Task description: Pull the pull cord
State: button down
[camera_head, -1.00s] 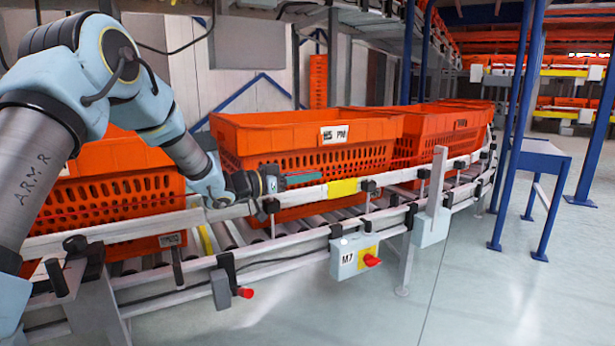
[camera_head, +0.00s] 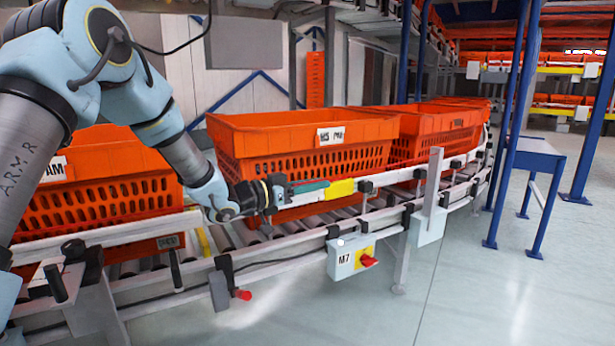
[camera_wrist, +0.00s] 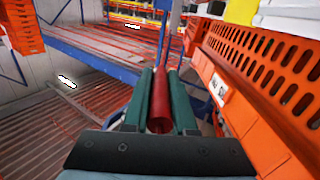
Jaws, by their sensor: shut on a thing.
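My gripper (camera_head: 325,185) is in front of the orange tote's lower part, level with the white conveyor rail, with its dark green fingers pointing right. In the wrist view, the fingers (camera_wrist: 159,103) are closed on both sides of a red cylindrical handle (camera_wrist: 159,112), which looks like the pull cord's grip. The head view does not show this handle clearly, as the fingers hide it. I cannot make out the cord itself.
Orange totes (camera_head: 290,137) stand in a row on the roller conveyor behind my gripper. A grey M7 box (camera_head: 345,262) with a red switch and a red knob (camera_head: 242,295) sit on the lower rail. The floor (camera_head: 470,290) in front is clear.

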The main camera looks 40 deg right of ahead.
jog(key=shift+s+a, duration=0.1)
jog(key=shift+s, duration=0.25)
jog(key=c, duration=0.7)
grip_release()
jog(key=p+v, duration=0.2)
jog(key=v, duration=0.9)
jog(key=shift+w, duration=0.1)
